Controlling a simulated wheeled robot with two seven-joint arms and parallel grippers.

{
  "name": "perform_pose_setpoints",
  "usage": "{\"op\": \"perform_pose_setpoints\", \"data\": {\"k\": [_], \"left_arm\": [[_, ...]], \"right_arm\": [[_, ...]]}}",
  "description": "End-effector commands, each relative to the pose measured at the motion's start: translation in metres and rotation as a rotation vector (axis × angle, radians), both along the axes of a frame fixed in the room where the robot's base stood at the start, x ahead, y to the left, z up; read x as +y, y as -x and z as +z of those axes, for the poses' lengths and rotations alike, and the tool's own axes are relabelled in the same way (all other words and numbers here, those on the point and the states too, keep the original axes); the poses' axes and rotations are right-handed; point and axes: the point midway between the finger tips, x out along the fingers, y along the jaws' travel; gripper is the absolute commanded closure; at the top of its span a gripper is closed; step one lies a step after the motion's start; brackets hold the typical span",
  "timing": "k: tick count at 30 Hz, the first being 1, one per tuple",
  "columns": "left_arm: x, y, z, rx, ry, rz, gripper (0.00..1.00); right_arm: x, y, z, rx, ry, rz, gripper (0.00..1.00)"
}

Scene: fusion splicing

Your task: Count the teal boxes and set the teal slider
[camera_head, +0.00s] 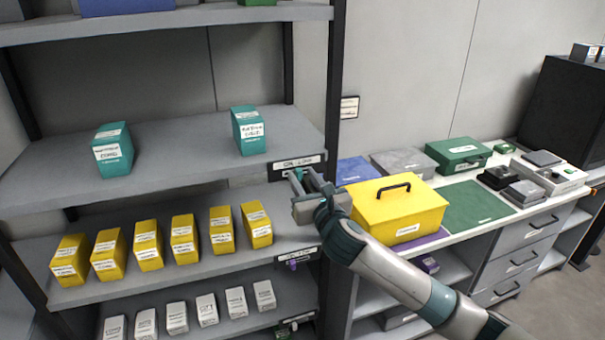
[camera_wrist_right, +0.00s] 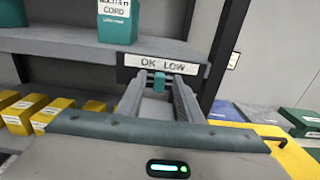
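Two teal boxes stand upright on the upper-middle shelf, one at the left (camera_head: 112,155) and one nearer the right end (camera_head: 249,130). One teal box also shows in the right wrist view (camera_wrist_right: 118,24). The teal slider (camera_wrist_right: 159,81) sits on the shelf edge below the "OK LOW" label (camera_wrist_right: 163,64), roughly under the gap between the words. My right gripper (camera_head: 300,177) is at that edge. In the right wrist view its fingers (camera_wrist_right: 159,88) are apart, one on each side of the slider, with visible gaps. My left gripper is not in view.
Several yellow boxes (camera_head: 148,245) and white boxes (camera_head: 207,310) fill the lower shelves. A yellow case (camera_head: 405,212) and a green case (camera_head: 458,153) sit on the counter (camera_head: 500,225) at the right.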

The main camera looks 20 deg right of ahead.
Motion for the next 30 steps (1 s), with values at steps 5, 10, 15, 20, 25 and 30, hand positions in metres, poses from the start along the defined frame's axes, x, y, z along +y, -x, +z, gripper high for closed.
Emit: {"op": "perform_pose_setpoints", "data": {"k": [5, 10, 15, 20, 25, 30], "left_arm": [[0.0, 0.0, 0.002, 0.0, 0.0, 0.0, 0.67], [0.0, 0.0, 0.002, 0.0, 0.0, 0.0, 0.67], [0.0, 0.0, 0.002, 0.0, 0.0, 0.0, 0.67], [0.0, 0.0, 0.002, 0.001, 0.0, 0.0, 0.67], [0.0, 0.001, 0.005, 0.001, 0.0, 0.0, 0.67], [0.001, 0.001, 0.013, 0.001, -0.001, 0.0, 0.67]], "right_arm": [[0.0, -0.009, 0.0, 0.0, 0.0, -0.001, 0.67], [0.0, -0.009, 0.0, 0.0, 0.001, 0.0, 0.67], [0.0, -0.009, 0.0, 0.0, 0.001, 0.0, 0.77], [0.0, -0.009, 0.0, 0.0, 0.001, 0.0, 1.0], [-0.003, -0.009, 0.001, 0.0, 0.002, -0.001, 1.0], [-0.021, -0.01, 0.002, 0.001, 0.005, -0.003, 1.0]]}}
